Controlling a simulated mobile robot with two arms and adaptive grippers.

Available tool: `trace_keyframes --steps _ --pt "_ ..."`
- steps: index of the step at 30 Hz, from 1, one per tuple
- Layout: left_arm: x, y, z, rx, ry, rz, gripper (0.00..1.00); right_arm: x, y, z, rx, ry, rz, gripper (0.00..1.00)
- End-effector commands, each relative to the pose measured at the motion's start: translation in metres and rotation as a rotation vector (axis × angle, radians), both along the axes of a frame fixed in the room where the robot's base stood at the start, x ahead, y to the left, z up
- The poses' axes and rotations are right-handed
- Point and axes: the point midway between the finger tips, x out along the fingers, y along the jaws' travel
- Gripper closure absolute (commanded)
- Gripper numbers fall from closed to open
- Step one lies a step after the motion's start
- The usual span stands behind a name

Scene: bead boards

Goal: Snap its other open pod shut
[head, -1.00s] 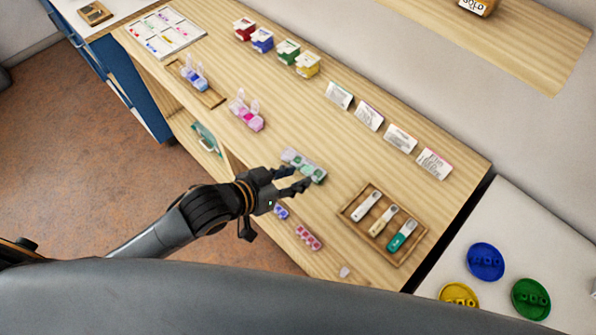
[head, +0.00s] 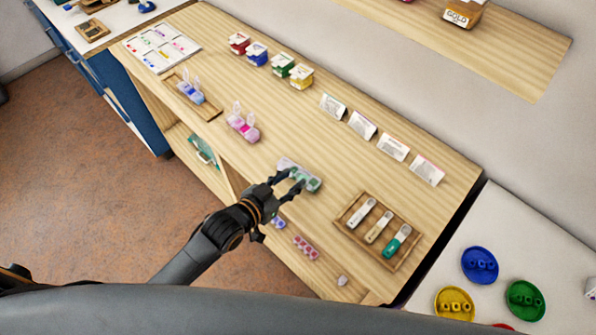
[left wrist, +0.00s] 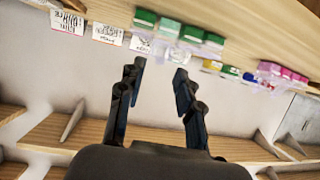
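A pod case with green pods (head: 312,182) lies near the table's front edge. In the left wrist view the green case (left wrist: 180,29) is beyond my fingertips, with a clear piece, perhaps a raised lid, beside it. My left gripper (head: 295,180) overlaps the case in the head view. Its two fingers (left wrist: 157,75) are apart with nothing between them, and contact cannot be told. A pink pod case (head: 243,127) with clear lids standing up is farther left; it may also show in the left wrist view (left wrist: 283,74). My right gripper is out of view.
A blue pod case (head: 191,92) with raised lids sits in a wooden tray. Small boxes (head: 256,54) and white cards (head: 362,125) line the back. A wooden tray (head: 346,222) with several tools is right of the gripper. Bare wood lies between.

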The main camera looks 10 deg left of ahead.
Motion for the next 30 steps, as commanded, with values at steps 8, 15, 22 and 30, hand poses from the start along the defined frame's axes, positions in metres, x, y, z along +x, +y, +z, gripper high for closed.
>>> trace_keyframes --steps 8,15,22,30 --pt "0.026 -0.016 -0.012 0.0 0.0 -0.001 0.65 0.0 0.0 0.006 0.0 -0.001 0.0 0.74" --pt "0.03 -0.018 -0.015 0.0 0.0 -0.001 0.65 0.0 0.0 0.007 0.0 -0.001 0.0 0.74" --pt "0.03 -0.018 -0.015 0.0 0.001 -0.001 0.83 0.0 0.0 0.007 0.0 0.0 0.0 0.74" --pt "0.029 -0.018 -0.02 -0.009 -0.014 -0.001 1.0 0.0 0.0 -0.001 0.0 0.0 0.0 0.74"
